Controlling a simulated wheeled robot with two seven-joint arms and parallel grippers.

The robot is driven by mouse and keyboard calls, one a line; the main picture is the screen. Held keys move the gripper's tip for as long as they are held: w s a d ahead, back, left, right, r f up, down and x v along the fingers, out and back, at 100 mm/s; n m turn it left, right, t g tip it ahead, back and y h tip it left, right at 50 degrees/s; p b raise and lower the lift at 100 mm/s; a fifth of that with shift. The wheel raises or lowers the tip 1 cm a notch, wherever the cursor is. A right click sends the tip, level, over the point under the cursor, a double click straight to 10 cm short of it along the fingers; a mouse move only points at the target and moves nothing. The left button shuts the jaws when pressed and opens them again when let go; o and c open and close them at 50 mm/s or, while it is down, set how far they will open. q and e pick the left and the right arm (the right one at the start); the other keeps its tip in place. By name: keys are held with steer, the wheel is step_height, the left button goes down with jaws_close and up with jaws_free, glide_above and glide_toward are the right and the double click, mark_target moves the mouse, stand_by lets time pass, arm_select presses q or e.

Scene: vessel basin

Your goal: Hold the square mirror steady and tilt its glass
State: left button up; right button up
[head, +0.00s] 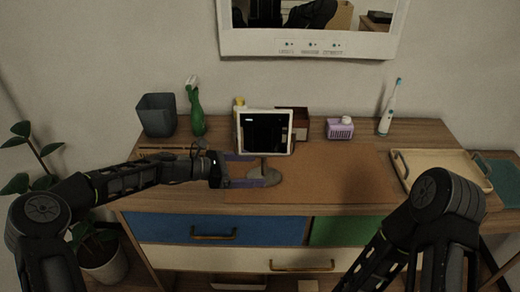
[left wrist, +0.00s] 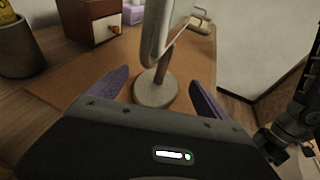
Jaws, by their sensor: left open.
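The square mirror (head: 265,133) stands upright on the desk in the head view, with a white frame and dark glass on a grey stand with a round base (head: 266,181). My left gripper (head: 257,169) is open at the stand, below the glass. In the left wrist view its two purple fingers (left wrist: 157,95) are spread to either side of the stand's post, and the round base (left wrist: 155,90) shows between them. The fingers look apart from the post. My right arm is at the lower right of the head view, but its gripper is out of sight.
A grey bin (head: 157,115), a green bottle (head: 197,112), a small dark red box (head: 300,123), a purple basket (head: 340,128) and a toothbrush (head: 389,108) line the back. A wooden tray (head: 437,190) is at the right. The brown mat (head: 340,178) is clear right of the mirror.

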mark_target(260, 175)
arm_select(q)
steer(key=shift+b+x, duration=0.3)
steer(key=shift+x, duration=1.25)
steer(key=shift+c, duration=0.2)
